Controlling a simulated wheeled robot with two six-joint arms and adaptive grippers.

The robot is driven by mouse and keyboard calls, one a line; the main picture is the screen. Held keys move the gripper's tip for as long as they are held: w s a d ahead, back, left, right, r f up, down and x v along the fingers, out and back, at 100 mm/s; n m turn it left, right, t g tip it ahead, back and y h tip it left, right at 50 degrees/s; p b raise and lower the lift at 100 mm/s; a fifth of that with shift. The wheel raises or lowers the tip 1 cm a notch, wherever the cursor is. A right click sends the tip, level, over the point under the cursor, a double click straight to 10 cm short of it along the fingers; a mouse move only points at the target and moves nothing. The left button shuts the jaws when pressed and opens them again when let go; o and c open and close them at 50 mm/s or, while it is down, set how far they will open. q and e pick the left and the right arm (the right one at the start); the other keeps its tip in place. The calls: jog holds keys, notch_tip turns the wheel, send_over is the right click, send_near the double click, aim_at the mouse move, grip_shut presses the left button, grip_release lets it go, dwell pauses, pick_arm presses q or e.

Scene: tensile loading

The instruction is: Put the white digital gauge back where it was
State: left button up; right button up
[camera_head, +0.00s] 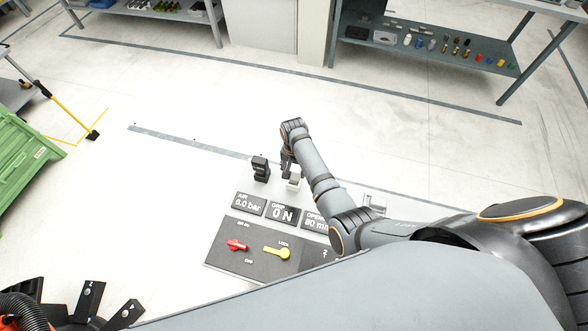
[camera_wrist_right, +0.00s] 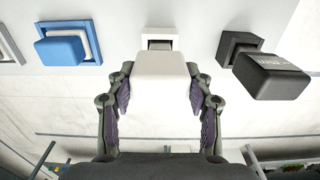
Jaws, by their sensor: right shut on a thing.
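The white digital gauge is a plain white block (camera_wrist_right: 160,68) between the fingers of my right gripper (camera_wrist_right: 160,100) in the wrist view. The fingers are shut on its two sides. A small white square frame (camera_wrist_right: 146,33) shows right behind the gauge, with a grey part inside it. I cannot tell whether the gauge touches this frame. In the head view the white gauge (camera_head: 294,178) shows below my right gripper (camera_head: 289,166), just behind the display panel.
A black block (camera_wrist_right: 270,75) in a black frame is close on the right in the wrist view; a blue block (camera_wrist_right: 60,49) is on the left. The head view shows a panel with a red knob (camera_head: 237,245) and yellow lever (camera_head: 276,252). A green crate (camera_head: 25,160) stands left.

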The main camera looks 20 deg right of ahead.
jog(key=shift+f, duration=0.4)
jog(key=o, duration=1.5)
jog(key=shift+c, duration=0.2)
notch_tip(320, 180, up, 8)
jog(key=shift+f, duration=0.2)
